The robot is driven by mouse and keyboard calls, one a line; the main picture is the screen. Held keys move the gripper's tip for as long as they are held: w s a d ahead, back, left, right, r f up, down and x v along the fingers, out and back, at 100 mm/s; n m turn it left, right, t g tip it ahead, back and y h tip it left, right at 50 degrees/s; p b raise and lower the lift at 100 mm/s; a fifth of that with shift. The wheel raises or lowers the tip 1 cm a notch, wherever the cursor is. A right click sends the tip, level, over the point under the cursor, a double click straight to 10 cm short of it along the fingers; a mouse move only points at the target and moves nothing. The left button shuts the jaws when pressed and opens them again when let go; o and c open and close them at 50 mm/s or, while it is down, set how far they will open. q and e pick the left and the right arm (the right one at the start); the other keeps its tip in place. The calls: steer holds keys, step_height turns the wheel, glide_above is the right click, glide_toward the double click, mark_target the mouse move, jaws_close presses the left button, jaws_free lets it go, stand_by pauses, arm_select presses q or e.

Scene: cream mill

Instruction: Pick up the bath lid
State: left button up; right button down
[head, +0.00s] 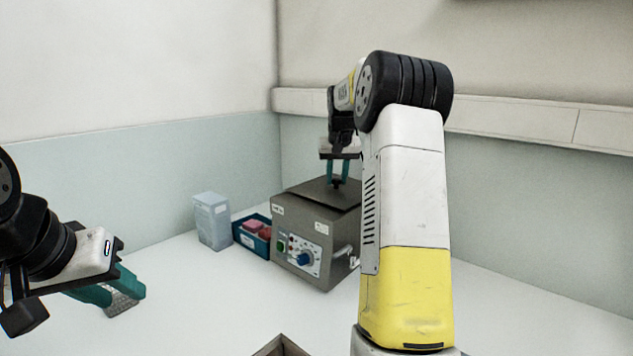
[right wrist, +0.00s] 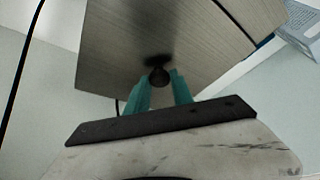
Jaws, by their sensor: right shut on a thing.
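The bath lid (head: 312,192) is a dark flat plate on top of the grey water bath (head: 305,225), which has a dial on its front. It fills much of the right wrist view as a grey-brown panel (right wrist: 190,45) with a round dark knob (right wrist: 159,76). My right gripper (head: 338,180) is above the lid with its teal fingers (right wrist: 160,92) shut on the knob. No clear gap shows between lid and bath.
A blue tray (head: 249,243) with pink and red items stands left of the bath. A pale translucent box (head: 212,221) stands left of that tray. A brown box edge (head: 283,346) shows at the bottom. The white table (head: 210,300) is clear in front of the bath.

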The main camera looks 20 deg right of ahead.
steer(key=shift+r, duration=0.5)
step_height(320, 180, up, 2)
steer(key=s+a, duration=0.3)
steer(key=s, duration=0.1)
steer(key=s+a+r, duration=0.1)
steer(key=s+a, duration=0.2)
steer(key=s, duration=0.1)
steer(key=s+a, duration=0.3)
steer(key=s, duration=0.1)
steer(key=shift+s+r, duration=0.2)
steer(key=shift+s, duration=0.05)
steer(key=shift+v, duration=1)
steer(key=shift+w+a, duration=0.1)
steer(key=shift+a, duration=0.05)
